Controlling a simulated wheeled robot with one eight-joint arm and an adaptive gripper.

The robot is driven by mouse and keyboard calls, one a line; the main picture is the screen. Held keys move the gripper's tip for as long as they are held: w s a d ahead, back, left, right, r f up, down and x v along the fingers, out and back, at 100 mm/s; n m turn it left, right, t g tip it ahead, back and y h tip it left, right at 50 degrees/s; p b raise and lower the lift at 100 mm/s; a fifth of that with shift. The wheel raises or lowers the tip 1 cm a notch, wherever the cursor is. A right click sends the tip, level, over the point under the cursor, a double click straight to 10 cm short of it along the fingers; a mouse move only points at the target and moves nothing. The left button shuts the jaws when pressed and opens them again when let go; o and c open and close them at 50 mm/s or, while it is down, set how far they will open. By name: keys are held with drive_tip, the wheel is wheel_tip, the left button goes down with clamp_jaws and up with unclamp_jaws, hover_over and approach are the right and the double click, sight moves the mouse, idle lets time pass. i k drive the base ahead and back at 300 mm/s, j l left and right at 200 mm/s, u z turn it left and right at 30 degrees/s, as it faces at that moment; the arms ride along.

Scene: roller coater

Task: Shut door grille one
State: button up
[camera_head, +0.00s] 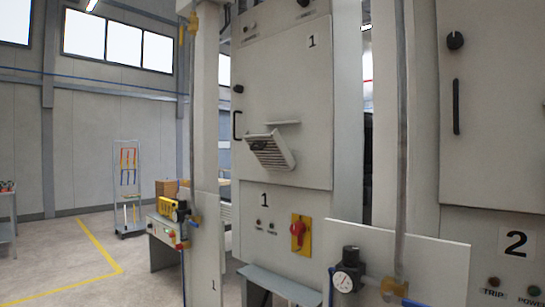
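Door one (300,60) is a pale grey cabinet door marked with a "1" label at its upper right. It shows in the head view, a little right of the middle, and looks shut. Its grille (270,152) is a small slatted flap low on the door. The flap is tilted out from the door at an angle, with a dark gap at its upper left. A thin ledge (283,122) sticks out just above it. My gripper does not show in this view.
Below the door are a red rotary switch (299,232) on a yellow plate and a grey step (280,284). A panel with a pressure gauge (346,279) and a vertical pipe (402,150) stand in front at right. Open floor (60,265) lies left.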

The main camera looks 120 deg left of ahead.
sight(271, 151)
drive_tip(key=u, duration=3.9)
